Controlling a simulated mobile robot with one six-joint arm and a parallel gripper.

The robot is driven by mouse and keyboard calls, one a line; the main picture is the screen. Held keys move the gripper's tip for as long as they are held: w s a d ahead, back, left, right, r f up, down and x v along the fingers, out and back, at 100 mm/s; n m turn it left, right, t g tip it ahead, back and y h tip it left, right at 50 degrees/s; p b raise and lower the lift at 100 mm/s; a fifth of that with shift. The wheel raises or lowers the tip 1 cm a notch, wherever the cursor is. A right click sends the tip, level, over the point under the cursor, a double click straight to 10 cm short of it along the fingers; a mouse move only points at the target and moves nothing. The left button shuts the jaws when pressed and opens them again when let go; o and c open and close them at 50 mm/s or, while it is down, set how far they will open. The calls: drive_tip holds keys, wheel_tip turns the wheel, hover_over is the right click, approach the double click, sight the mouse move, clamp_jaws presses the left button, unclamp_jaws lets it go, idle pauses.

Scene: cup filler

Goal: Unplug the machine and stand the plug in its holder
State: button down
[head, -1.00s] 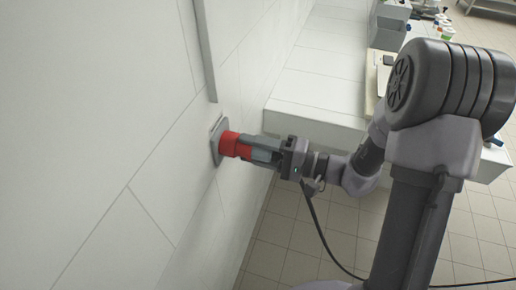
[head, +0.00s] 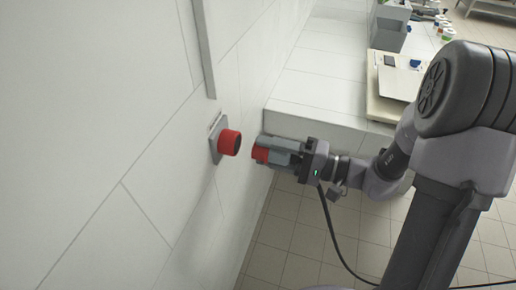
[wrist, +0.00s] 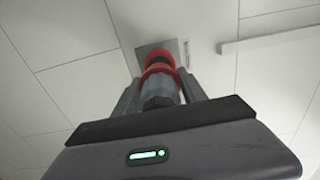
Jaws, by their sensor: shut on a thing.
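The red wall socket (head: 229,142) sits on a grey plate on the white tiled wall, and its round opening faces my arm. My gripper (head: 268,152) is shut on the plug (head: 261,154), whose red end points at the socket. A clear gap lies between plug and socket in the head view. In the wrist view the plug (wrist: 160,85) shows a grey body and a red collar between the two fingers, in line with the socket (wrist: 158,58). A dark cable (head: 329,225) hangs below the gripper. I cannot make out the plug's holder.
A white tiled counter (head: 320,75) stands against the wall behind my gripper, with a pale board (head: 395,85) and a grey device (head: 391,25) on it. A grey conduit (head: 203,50) runs up the wall above the socket. Tiled floor lies below.

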drive_tip(key=shift+b+v, duration=0.35)
drive_tip(key=shift+v, duration=0.6)
